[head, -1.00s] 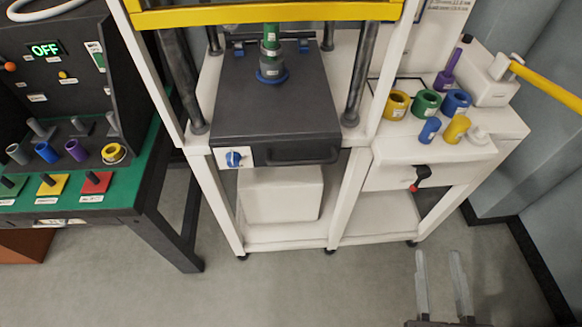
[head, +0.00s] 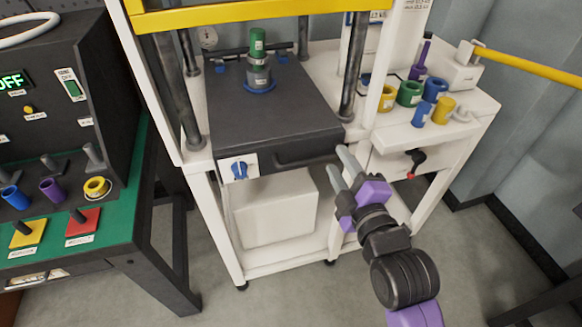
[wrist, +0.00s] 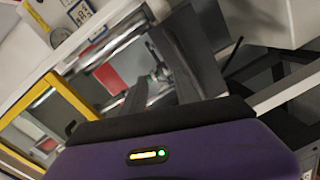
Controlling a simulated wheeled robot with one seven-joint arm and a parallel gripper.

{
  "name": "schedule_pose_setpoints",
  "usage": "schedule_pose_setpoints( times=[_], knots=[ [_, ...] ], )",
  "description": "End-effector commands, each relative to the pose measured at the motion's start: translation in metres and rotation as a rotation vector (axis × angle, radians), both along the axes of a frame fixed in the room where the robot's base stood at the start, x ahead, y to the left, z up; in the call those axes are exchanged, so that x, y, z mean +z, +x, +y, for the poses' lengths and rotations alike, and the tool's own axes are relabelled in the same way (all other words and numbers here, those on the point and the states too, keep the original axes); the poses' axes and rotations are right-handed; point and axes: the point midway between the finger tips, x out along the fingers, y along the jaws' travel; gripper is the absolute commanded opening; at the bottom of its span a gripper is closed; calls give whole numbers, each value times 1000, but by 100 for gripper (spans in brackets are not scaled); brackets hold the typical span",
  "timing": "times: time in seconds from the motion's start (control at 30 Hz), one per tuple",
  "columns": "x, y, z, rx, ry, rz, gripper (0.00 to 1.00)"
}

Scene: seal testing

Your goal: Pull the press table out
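The press table is a dark grey slab (head: 235,118) in the white press frame. A dark bar handle (head: 305,157) runs along its front face, right of a blue knob (head: 239,170) on a white plate. A grey and green cylinder stack (head: 258,72) stands on the slab in a blue ring. My gripper (head: 336,158) is in front of the slab's right front corner, close to the handle's right end. Its two grey fingers are apart with nothing between them. Contact with the handle cannot be told. The wrist view shows the dark fingers (wrist: 158,75) spread, with the scene tilted.
A white side bench with coloured rings (head: 409,93) and a red-tipped crank (head: 416,162) stands right of the press. Press posts (head: 352,70) flank the slab. A green-topped control desk (head: 110,215) is at left. The floor in front of the press is clear.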

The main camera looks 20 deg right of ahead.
Motion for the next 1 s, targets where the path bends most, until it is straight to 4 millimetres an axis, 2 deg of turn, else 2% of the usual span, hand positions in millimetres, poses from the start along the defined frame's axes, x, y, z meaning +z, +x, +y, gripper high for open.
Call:
schedule_pose_setpoints(
  times=[0.1,0.2,0.53,1.0],
  knots=[
    [-20,2,1,19,-139,74,36],
    [-31,0,2,36,-233,116,36],
    [-38,3,2,55,-337,138,36],
    [-48,54,2,55,-335,137,36]
  ],
)
